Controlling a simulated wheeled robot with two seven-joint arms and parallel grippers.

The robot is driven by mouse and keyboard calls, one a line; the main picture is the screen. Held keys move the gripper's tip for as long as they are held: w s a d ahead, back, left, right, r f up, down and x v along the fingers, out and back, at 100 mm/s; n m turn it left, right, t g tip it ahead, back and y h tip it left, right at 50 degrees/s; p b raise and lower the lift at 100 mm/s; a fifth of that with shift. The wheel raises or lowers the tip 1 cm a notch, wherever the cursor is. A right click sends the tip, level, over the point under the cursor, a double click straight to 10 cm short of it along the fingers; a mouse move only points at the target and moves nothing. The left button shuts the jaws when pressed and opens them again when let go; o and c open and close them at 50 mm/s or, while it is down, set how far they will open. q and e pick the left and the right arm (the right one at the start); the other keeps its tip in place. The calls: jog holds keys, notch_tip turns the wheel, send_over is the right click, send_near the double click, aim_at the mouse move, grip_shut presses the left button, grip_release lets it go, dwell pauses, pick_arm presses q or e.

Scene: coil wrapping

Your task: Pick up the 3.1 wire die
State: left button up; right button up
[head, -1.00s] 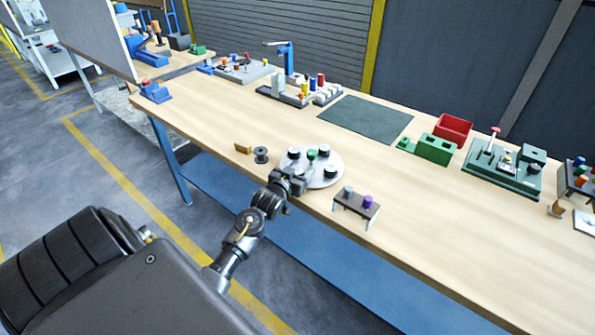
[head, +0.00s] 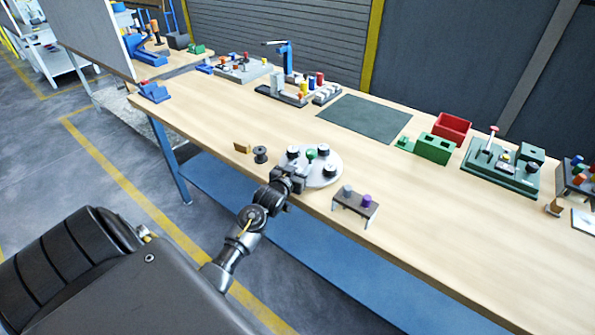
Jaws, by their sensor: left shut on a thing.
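A round light-grey plate (head: 332,180) lies near the front edge of the bench. It carries several black round pieces, one of them at its back (head: 323,150), and a green piece (head: 311,154) near its middle. My left gripper (head: 297,170) is at the plate's near left side, pointing in over it. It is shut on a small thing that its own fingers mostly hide. No size marking can be read, so I cannot tell which piece is the 3.1 wire die. My right gripper is out of view.
A dark spool (head: 260,154) and a small tan block (head: 242,147) stand left of the plate. A small stand (head: 352,208) with grey and purple pegs is to its right. A dark green mat (head: 364,119) lies behind, with bare bench between.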

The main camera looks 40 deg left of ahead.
pick_arm(q)
jog(key=shift+r, duration=0.1)
jog(key=shift+r, duration=0.2)
notch_tip(320, 180, up, 2)
jog(key=shift+r+b, duration=0.1)
jog(key=shift+b, duration=0.55)
jog(key=s+a+r, duration=0.2)
jog(key=a+r, duration=0.1)
jog(key=a, duration=0.1)
jog(key=s+a+r+b, duration=0.1)
jog(key=s+a+r, duration=0.2)
jog(key=r, duration=0.1)
jog(key=s+a+r, duration=0.2)
jog(key=a+r, duration=0.1)
jog(key=a, duration=0.1)
jog(key=shift+s+a+r, duration=0.15)
jog(key=shift+s+a, duration=0.2)
jog(key=shift+s, duration=0.05)
